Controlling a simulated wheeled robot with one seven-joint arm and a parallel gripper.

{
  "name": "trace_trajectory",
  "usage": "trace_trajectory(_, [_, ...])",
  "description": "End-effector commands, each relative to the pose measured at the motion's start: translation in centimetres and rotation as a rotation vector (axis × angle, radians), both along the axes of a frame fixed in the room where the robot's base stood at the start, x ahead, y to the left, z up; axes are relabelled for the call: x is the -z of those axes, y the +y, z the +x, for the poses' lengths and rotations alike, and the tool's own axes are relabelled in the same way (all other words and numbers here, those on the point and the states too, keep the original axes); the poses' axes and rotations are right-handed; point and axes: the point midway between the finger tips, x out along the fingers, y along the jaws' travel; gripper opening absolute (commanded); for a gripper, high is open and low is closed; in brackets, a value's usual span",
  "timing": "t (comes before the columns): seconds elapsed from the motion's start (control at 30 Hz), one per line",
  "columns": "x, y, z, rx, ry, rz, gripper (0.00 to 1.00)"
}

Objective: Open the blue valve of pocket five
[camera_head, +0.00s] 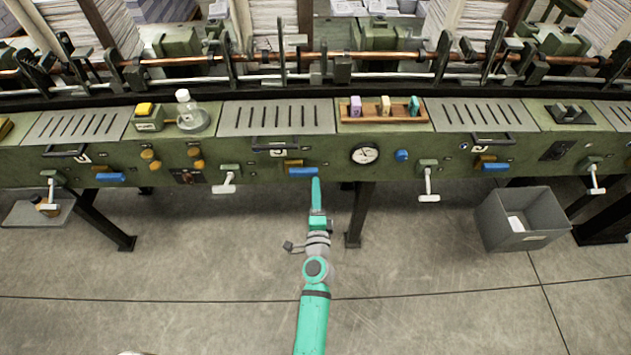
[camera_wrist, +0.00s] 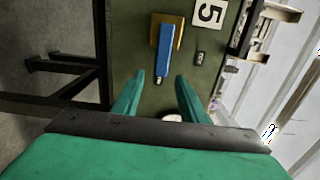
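The blue valve (camera_head: 303,171) of pocket five is a bar handle on a brass mount, lying level on the front of the green machine, just below the label 5 (camera_head: 278,152). In the wrist view the blue valve (camera_wrist: 165,55) is just beyond the fingertips, with the label 5 (camera_wrist: 208,13) to its upper right. My gripper (camera_head: 316,181) is in front of the panel, near the right end of the handle. In the wrist view the fingers of my gripper (camera_wrist: 160,80) are apart, with nothing between them. I cannot tell whether either finger touches the handle.
Other blue handles (camera_head: 110,176) (camera_head: 495,166) sit on the neighbouring pockets. White-handled levers (camera_head: 224,183) (camera_head: 429,188) stick out on both sides, and a gauge (camera_head: 364,154) is to the right. A grey bin (camera_head: 527,218) stands on the floor. Open floor lies around my arm.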

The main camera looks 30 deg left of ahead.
Motion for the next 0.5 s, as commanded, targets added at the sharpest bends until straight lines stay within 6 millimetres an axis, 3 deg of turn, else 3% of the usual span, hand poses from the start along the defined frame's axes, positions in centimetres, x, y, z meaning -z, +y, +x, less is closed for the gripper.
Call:
trace_trajectory(0.2, [0.1,-1.4,-3.1,-0.002,0.002,0.0,0.39])
trace_trajectory(0.5, [0.0,-2.1,-4.5,-0.003,0.0,0.0,0.39])
